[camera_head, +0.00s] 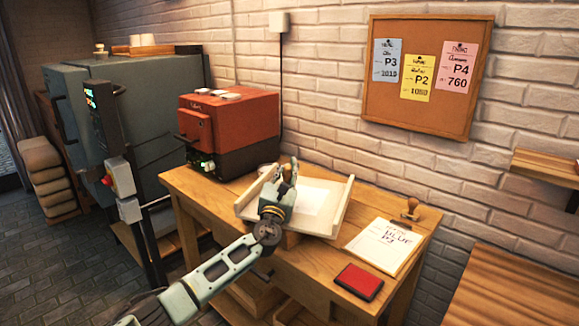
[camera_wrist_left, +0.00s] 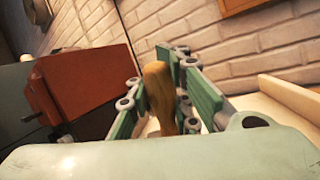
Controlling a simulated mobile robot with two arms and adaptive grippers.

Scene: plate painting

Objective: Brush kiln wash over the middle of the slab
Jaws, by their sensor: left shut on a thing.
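The slab (camera_head: 318,193) is a pale board with raised side rails, lying on the wooden table; a white patch (camera_head: 310,200) covers part of its middle. My left gripper (camera_head: 287,178) is over the slab's left part, shut on a wooden handle, which I take to be the brush (camera_wrist_left: 158,92). The handle stands up between the green fingers in the left wrist view. The brush's bristles are hidden, so I cannot tell whether they touch the slab. A pale round container (camera_head: 267,169) shows partly behind the gripper. My right gripper is not in view.
A red and black box-shaped kiln (camera_head: 228,130) stands on the table's left. A clipboard sheet (camera_head: 384,245), a wooden stamp (camera_head: 409,210) and a red pad (camera_head: 359,282) lie at the right. A brick wall is behind.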

